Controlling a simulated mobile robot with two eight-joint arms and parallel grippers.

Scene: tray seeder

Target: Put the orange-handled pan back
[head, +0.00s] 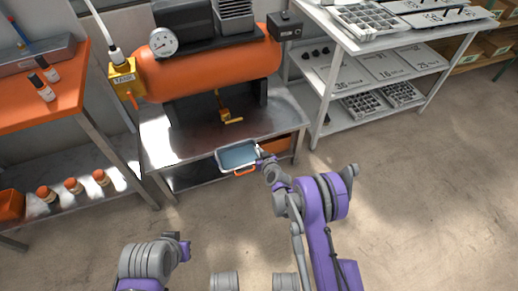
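The pan (238,147) is a shallow rectangular tray with a pale rim, a blue-grey inside and an orange handle (244,171) on its near side. It is at the front edge of the metal stand under the orange compressor, with its near side out past that edge. My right gripper (261,160) is at the pan's near right corner, close to the handle. Whether its fingers are closed on the pan is too small to tell. My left gripper (181,244) is low in front, away from the pan, and its fingers are not clear.
The orange compressor (210,66) with a gauge (163,42) stands on the metal stand (165,145). A brass valve (228,119) hangs beneath the tank. An orange-topped bench (62,75) is at left, a shelf (345,118) with seed trays at right. The floor at right is clear.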

